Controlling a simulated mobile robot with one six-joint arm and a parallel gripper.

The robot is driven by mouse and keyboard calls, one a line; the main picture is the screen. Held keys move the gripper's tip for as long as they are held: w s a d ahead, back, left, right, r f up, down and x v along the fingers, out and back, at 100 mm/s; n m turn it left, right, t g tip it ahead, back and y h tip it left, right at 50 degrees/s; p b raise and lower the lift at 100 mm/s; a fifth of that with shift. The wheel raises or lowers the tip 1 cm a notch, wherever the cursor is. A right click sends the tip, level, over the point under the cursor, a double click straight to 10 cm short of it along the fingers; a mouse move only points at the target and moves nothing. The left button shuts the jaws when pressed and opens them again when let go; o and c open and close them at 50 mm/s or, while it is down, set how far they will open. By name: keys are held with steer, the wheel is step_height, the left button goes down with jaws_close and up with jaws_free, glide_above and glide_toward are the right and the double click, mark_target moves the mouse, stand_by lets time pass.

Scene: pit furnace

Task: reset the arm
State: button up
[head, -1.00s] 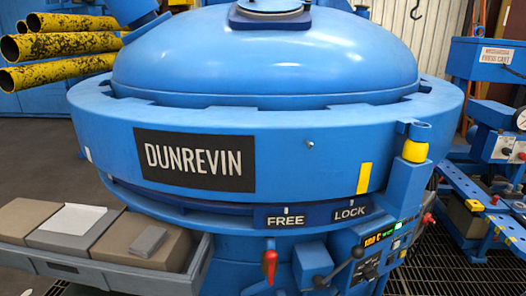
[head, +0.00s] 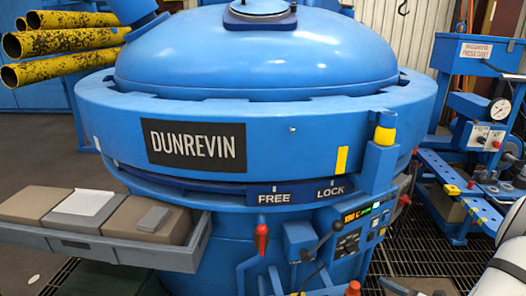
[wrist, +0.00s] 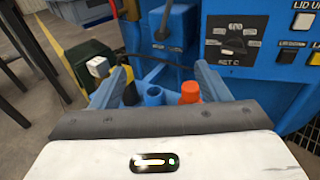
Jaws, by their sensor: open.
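My gripper (wrist: 160,76) shows in the wrist view with its two blue-grey fingers spread apart. Nothing is held between them. Beyond the fingers are an orange-red knob (wrist: 190,92) and a blue post (wrist: 154,96), both apparently beyond the jaws; I cannot tell the exact gap. A white part of my arm (head: 506,262) enters the head view at the lower right edge.
The blue furnace (head: 300,125) with its domed lid fills the middle. A control panel with a dial (wrist: 232,42) is close ahead of the gripper. A grey tray of blocks (head: 150,255) is at left, yellow pipes (head: 75,42) behind, and a blue stand (head: 462,115) at right.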

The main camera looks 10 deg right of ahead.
steer(key=s+a+r+n+g+p, duration=0.2)
steer(key=a+r+n+g+p, duration=0.7)
steer(key=a+r+n+g, duration=0.7)
steer(key=s+a+r+n+t+h+p, duration=0.2)
steer(key=s+a+r+n+h+p, duration=0.1)
steer(key=r, duration=0.8)
steer(key=s+a+r+n+t+h+p, duration=0.2)
steer(key=r+n+h+p, duration=0.4)
steer(key=r+n, duration=0.4)
steer(key=shift+s+a+r+t+h+p, duration=0.3)
steer(key=shift+s+a+r+t+h, duration=0.25)
steer(key=shift+a, duration=0.65)
steer(key=shift+s+f, duration=0.1)
steer(key=shift+f, duration=0.1)
steer(key=shift+c, duration=0.2)
